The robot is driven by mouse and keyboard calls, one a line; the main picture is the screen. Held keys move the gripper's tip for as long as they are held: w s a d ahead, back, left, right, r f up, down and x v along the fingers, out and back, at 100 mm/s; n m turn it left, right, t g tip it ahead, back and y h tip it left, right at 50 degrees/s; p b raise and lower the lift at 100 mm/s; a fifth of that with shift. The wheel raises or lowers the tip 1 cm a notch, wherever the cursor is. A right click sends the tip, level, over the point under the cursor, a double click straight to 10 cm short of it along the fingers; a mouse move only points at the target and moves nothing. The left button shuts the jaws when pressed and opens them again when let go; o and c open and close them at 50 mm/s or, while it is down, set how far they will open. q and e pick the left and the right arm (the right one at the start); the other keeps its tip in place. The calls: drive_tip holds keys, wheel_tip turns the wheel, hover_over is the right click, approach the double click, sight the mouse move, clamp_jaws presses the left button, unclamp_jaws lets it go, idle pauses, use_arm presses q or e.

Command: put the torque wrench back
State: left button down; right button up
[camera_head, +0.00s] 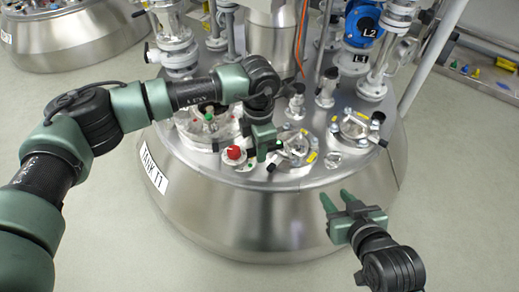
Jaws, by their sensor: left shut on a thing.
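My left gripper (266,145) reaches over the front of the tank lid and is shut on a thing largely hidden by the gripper. A short dark piece (272,167), probably part of the torque wrench, shows just below the fingers. I cannot make out the rest of the wrench. My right gripper (337,199) is open and empty, in front of the tank's right side, its two green fingers apart.
A red knob (233,153) sits left of my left gripper. A blue pump (362,25) stands at the back right. A ledge (490,75) with small coloured items lies far right. The front floor is clear.

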drive_tip(key=s+f+g, duration=0.1)
drive_tip(key=s+d+f+g, duration=0.1)
drive_tip(key=s+f, duration=0.1)
drive_tip(key=shift+s+d+h+p, duration=0.15)
drive_tip(key=shift+s+h+p, duration=0.1)
drive_tip(key=shift+h+p, duration=0.05)
